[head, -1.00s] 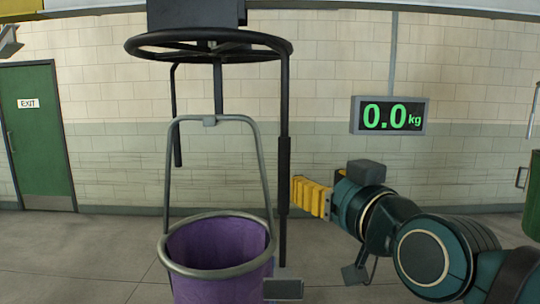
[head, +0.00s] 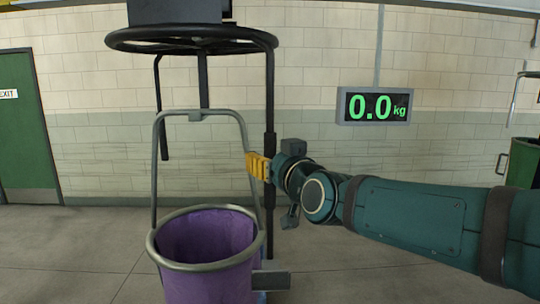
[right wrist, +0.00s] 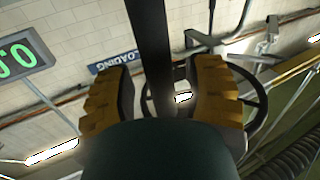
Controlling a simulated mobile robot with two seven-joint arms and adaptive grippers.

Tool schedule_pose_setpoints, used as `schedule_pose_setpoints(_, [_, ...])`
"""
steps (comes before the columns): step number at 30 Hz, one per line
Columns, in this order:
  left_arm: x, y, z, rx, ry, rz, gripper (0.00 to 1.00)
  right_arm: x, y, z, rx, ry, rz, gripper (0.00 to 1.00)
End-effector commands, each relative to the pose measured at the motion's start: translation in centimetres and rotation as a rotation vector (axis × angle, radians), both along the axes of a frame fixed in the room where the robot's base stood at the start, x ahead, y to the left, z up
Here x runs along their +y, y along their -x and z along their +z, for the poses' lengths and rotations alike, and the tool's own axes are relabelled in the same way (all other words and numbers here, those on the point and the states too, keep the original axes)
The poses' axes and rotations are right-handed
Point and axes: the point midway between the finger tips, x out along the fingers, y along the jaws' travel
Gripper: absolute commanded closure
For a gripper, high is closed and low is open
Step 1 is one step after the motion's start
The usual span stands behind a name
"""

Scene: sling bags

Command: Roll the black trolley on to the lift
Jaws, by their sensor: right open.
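The black trolley (head: 190,38) shows in the head view as a black box over a wide ring, with black bars hanging down. A purple bag (head: 206,240) with a grey rim and tall grey handle stands or hangs below it; the handle's top meets its middle bar. My left gripper is out of view. I cannot make out which thing is the lift.
A lit display reading 0.0 kg (head: 374,106) hangs on the brick wall. A green exit door (head: 28,140) is at the left and a green container (head: 523,162) at the right edge. Grey floor is clear left of the bag. A blue LOADING sign (right wrist: 112,62) shows in the wrist view.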

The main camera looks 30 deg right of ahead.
Motion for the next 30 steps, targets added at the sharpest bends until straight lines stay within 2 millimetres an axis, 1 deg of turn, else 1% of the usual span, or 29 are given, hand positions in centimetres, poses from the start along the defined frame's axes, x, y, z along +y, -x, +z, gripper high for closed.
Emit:
schedule_pose_setpoints(4, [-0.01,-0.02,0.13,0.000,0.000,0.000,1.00,-0.07,-0.61,-0.02,0.001,0.000,0.001,0.46])
schedule_pose_setpoints(11, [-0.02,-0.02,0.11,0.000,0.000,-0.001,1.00,-0.07,-0.66,-0.03,0.000,0.000,0.000,0.46])
schedule_pose_setpoints(12, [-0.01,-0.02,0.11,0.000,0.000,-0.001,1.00,-0.08,-0.65,-0.03,0.000,0.000,0.000,0.44])
schedule_pose_setpoints(14, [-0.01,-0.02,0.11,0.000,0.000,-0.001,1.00,-0.08,-0.65,-0.03,0.000,0.000,0.000,0.65])
schedule_pose_setpoints(15, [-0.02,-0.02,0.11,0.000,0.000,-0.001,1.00,-0.08,-0.65,-0.03,0.000,0.000,0.000,0.79])
schedule_pose_setpoints(17, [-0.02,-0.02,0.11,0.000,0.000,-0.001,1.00,-0.08,-0.64,-0.03,0.000,0.000,0.000,1.00])
schedule_pose_setpoints(30, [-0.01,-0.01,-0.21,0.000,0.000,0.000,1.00,-0.18,-0.59,-0.04,-0.001,0.000,-0.001,1.00])
